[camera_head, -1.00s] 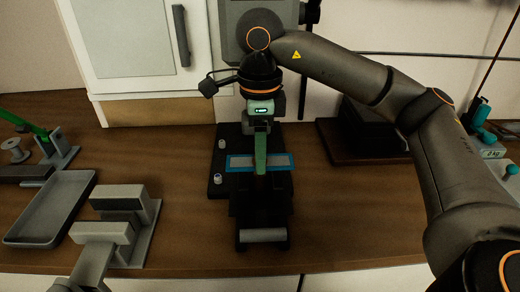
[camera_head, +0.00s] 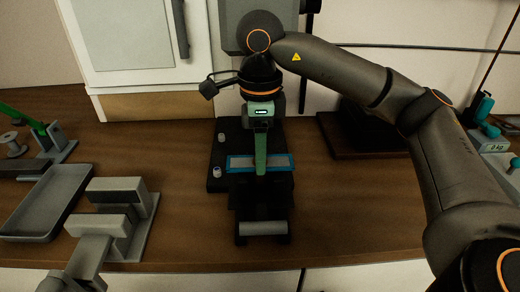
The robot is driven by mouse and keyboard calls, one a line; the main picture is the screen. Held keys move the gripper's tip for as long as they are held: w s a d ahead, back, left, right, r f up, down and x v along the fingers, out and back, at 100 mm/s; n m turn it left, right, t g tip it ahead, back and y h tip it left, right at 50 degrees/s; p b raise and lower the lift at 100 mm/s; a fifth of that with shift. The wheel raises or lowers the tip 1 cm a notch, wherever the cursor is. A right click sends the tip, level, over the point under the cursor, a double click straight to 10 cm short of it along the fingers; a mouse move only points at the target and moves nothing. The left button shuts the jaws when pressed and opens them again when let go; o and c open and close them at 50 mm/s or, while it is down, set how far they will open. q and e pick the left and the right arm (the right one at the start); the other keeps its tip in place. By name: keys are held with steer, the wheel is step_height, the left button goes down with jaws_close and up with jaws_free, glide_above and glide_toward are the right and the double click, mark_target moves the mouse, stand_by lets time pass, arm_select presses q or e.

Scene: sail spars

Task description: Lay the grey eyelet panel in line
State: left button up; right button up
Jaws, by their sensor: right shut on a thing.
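The grey eyelet panel (camera_head: 243,164) is a flat grey strip within a bright blue border on the black board (camera_head: 217,185). My right gripper (camera_head: 260,172) reaches down from above with its green fingers over the middle of the strip. It is shut on the panel, and the fingers hide the panel's centre. The panel looks nearly level and runs left to right; I cannot tell whether it touches the board. Any eyelets are too small to make out.
Small pale pegs (camera_head: 217,172) stand on the board's left side. A grey vise-like fixture (camera_head: 140,222) and a grey tray (camera_head: 40,205) are at left. A dark box (camera_head: 365,135) stands behind at right. Bare wooden table lies between fixture and board.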

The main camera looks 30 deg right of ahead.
steer(key=shift+f, duration=0.2)
steer(key=o, duration=1.2)
steer(key=shift+c, duration=0.8)
steer(key=shift+r, duration=0.15)
step_height(320, 180, up, 7)
steer(key=p, duration=0.5)
steer(key=shift+p, duration=0.3)
